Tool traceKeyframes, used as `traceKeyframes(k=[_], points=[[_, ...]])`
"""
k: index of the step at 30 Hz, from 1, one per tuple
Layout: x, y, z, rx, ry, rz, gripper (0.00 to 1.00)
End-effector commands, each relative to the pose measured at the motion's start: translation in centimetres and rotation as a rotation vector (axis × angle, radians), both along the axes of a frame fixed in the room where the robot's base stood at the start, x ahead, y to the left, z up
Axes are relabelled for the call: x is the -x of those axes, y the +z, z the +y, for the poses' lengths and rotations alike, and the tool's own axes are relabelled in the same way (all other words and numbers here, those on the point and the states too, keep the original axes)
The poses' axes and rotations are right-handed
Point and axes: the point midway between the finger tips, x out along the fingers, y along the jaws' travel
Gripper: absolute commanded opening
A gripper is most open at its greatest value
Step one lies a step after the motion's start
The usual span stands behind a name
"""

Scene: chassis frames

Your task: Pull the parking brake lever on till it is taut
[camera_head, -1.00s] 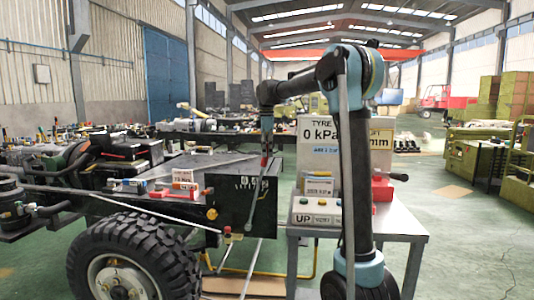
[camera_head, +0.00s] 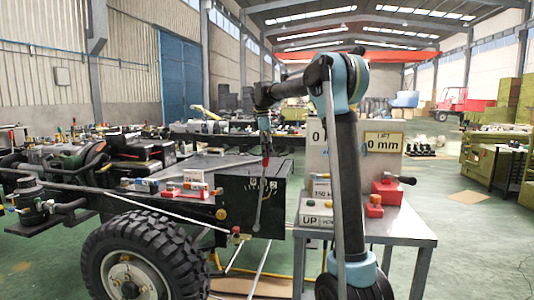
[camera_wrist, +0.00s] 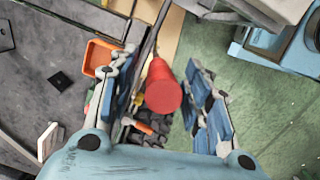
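The parking brake lever (camera_head: 260,204) is a thin grey rod with a red grip, rising in front of a black marked panel (camera_head: 229,197) on the chassis side. It stands nearly upright, leaning slightly right at the top. My gripper (camera_head: 265,145) points down at the top of the lever. In the wrist view the round red grip end (camera_wrist: 164,97) lies between the two blue-padded fingers (camera_wrist: 161,75). The fingers are spread, with a visible gap on each side, the left gap smaller. Whether the pads are level with the grip is hard to tell.
A grey table (camera_head: 409,229) at the right carries an UP button box (camera_head: 317,213), display boards and a red device (camera_head: 387,191). A big tyre (camera_head: 143,257) is at the lower left. An orange tray (camera_wrist: 99,56) shows in the wrist view. Green floor is open at the right.

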Motion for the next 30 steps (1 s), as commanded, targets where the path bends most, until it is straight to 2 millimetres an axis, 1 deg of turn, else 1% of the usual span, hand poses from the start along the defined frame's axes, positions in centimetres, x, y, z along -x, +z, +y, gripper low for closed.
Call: traceKeyframes(k=[5, 8, 11, 21, 27, 30], points=[[0.0, 0.3, 0.1, 0.0, 0.001, 0.001, 0.45], [0.1, 1.1, 0.2, 0.0, 0.001, 0.001, 0.45], [0.1, 2.6, 0.3, 0.0, 0.001, 0.001, 0.45], [0.1, 8.7, 0.9, 0.0, 0.001, 0.001, 0.45], [0.1, 11.0, 1.2, 0.0, 0.001, 0.001, 0.45], [0.2, 11.5, 1.3, 0.0, 0.001, 0.001, 0.45]])
